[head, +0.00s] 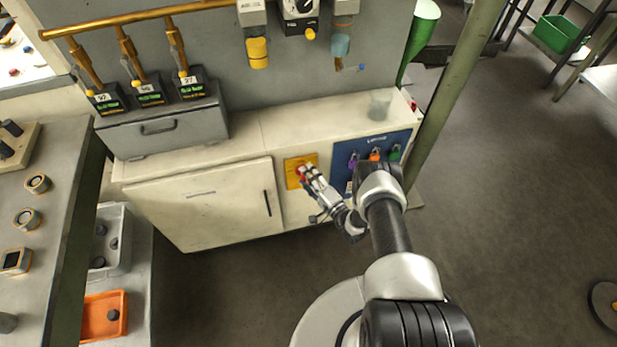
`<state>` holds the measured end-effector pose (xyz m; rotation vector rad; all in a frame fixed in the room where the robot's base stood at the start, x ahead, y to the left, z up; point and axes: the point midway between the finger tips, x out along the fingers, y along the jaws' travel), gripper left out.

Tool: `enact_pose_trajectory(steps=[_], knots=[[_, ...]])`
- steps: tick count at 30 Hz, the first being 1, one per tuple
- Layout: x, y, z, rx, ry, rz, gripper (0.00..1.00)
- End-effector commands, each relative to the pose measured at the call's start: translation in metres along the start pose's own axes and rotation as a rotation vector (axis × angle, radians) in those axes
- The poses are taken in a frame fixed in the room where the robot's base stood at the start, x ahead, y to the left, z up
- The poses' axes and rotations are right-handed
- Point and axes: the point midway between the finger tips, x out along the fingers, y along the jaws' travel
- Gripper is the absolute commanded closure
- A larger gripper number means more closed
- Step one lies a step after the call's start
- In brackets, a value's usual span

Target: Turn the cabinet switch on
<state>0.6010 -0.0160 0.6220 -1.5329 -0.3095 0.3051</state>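The cabinet switch (291,180) is a yellow plate with a red knob, on the front of the cream cabinet (215,205). My gripper (305,173) reaches the plate from the front right, with its fingertips at the red part. The fingers cover much of the knob, so its turn position cannot be read. I cannot tell whether the fingers touch the knob or are closed on it.
Right of the switch is a blue panel (341,152) with coloured padlocks, partly behind my arm. A clear cup (380,104) stands on the cabinet top. A green post (455,85) rises at the right. Workbenches with trays stand at the left. The floor at right is mostly free.

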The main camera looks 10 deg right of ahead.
Motion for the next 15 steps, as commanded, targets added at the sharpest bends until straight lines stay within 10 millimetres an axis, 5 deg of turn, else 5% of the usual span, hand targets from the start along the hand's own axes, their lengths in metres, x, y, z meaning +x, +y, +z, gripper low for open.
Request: enact_pose_trajectory(steps=[9,15], knots=[[0.0,0.0,0.0001,0.0,0.0,0.0,0.23],[0.0001,-0.0001,0.0,-0.001,0.0,0.0,0.23]])
